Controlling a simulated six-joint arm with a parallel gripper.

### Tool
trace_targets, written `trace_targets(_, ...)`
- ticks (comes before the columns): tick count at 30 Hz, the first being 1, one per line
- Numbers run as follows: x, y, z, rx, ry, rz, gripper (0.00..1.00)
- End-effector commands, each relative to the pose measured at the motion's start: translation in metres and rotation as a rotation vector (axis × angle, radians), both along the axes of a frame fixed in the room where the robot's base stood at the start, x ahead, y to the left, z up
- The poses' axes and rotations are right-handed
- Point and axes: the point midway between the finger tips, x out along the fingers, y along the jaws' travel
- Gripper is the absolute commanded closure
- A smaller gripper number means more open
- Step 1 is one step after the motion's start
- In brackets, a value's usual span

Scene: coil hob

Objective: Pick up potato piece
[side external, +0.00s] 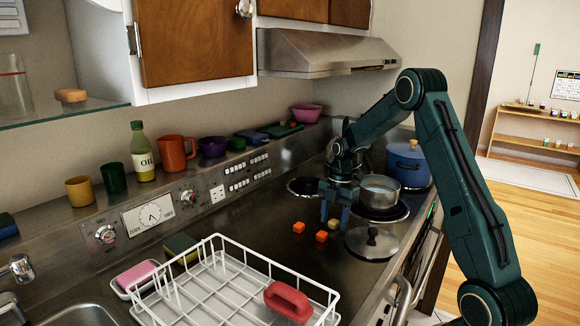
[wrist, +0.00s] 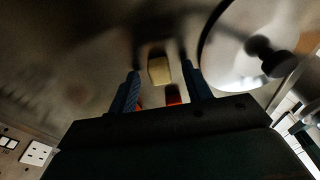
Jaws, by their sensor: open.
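The potato piece (side external: 334,224) is a small pale yellow cube on the dark worktop, beside the pot lid. In the wrist view the potato piece (wrist: 159,70) lies between the lines of my two blue fingers. My gripper (side external: 334,213) is open and empty, pointing down just above the potato piece; its fingers also show in the wrist view (wrist: 161,76). I cannot tell the exact height of the fingertips over the worktop. Two orange cubes lie nearby, one to the left (side external: 298,227) and one in front (side external: 321,237).
A glass-and-metal lid (side external: 371,243) with a dark knob lies right of the potato piece. A steel saucepan (side external: 380,192) stands on a coil behind it, with a blue pot (side external: 407,165) beyond.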

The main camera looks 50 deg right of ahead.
Motion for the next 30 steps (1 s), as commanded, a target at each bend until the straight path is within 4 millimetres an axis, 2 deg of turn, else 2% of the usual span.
trace_targets(5, 0.0001, -0.0001, 0.0003, 0.000, 0.000, 0.000, 0.51)
trace_targets(8, 0.0001, -0.0001, 0.0003, 0.000, 0.000, 0.000, 0.67)
trace_targets(12, 0.0001, -0.0001, 0.0003, 0.000, 0.000, 0.000, 0.94)
trace_targets(13, 0.0001, -0.0001, 0.0003, 0.000, 0.000, 0.000, 0.98)
trace_targets(25, 0.0002, -0.0001, 0.0013, 0.000, -0.001, 0.000, 0.99)
trace_targets(30, 0.0006, -0.0004, 0.0079, -0.001, -0.002, 0.000, 0.99)
